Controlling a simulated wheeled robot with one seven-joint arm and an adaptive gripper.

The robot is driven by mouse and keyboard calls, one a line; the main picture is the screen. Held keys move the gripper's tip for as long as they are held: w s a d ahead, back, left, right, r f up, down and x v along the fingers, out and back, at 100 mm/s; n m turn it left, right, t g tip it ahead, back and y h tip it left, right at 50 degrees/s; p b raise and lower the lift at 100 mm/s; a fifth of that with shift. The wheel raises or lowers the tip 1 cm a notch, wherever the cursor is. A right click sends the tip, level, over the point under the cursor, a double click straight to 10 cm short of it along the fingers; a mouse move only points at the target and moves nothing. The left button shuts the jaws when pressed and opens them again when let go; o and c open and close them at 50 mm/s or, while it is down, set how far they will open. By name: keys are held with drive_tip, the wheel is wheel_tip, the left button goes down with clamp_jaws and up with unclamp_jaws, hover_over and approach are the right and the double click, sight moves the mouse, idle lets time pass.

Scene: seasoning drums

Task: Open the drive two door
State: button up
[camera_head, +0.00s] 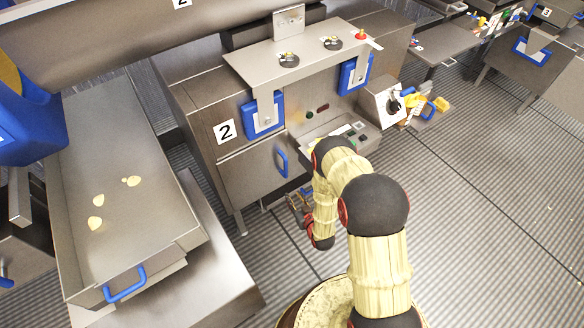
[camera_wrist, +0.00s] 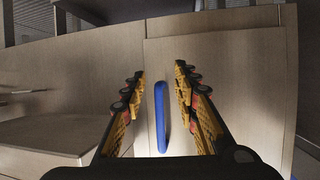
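In the wrist view the door (camera_wrist: 245,75) fills much of the picture, and the blue handle (camera_wrist: 161,118) stands upright between the two fingers. My gripper (camera_wrist: 159,74) is open, with a finger on each side of the handle and gaps showing. In the head view my gripper (camera_head: 298,201) is low in front of the cabinet, partly hidden by my arm.
A metal tray (camera_head: 110,200) with yellow chips and a blue handle (camera_head: 125,285) is at the left. Two blue-framed panels (camera_head: 262,115) hang on the cabinet front. A control box (camera_head: 385,102) stands to the right. Ribbed floor (camera_head: 480,220) is clear at right.

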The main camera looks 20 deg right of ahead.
drive_tip(key=w+r+t, duration=0.3)
drive_tip(key=r+t, duration=0.2)
drive_tip(key=r, duration=0.5)
drive_tip(key=w, duration=0.2)
drive_tip(key=w+b, duration=0.1)
drive_tip(key=w, duration=0.2)
drive_tip(key=w+b, duration=0.1)
drive_tip(key=w, duration=0.2)
drive_tip(key=shift+a+r, duration=0.3)
drive_tip(key=shift+c, duration=0.8)
clamp_jaws()
